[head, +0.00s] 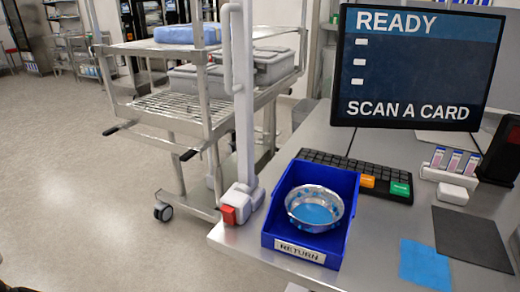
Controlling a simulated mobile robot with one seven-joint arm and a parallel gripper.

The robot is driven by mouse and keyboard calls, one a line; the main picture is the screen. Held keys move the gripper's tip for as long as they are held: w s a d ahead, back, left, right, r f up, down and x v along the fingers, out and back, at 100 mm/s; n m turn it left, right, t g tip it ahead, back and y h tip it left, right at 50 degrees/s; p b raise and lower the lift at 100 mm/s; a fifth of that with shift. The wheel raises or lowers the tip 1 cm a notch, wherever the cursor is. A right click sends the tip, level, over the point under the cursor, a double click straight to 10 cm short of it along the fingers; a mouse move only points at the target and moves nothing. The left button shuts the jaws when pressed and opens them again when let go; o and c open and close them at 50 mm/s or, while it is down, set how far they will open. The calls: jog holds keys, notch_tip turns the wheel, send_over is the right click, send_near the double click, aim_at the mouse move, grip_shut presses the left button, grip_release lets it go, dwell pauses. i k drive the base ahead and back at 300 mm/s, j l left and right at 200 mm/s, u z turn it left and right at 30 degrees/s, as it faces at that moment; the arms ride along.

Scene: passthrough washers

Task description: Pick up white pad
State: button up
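A small white block with rounded edges (452,193), which looks like the white pad, lies on the grey metal counter (385,215) at the right in the head view. It sits just in front of a white holder (450,174) with several upright cards. Its top and front are uncovered. My gripper is not clearly visible in this view, so I cannot see its fingers or anything in them.
A blue bin (269,215) labelled RETURN holds a metal bowl (314,206). A keyboard (335,168), monitor (416,66), dark mat (470,238), blue sheet (425,264) and black device (502,150) share the counter. A wire cart (190,105) stands left; open floor lies beyond.

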aim_at(457, 196)
jog(key=z, duration=1.2)
jog(key=k+l+z, duration=0.1)
jog(key=k+l, duration=0.15)
jog(key=k+l+z, duration=0.15)
jog(key=l, duration=0.3)
jog(key=i, duration=1.4)
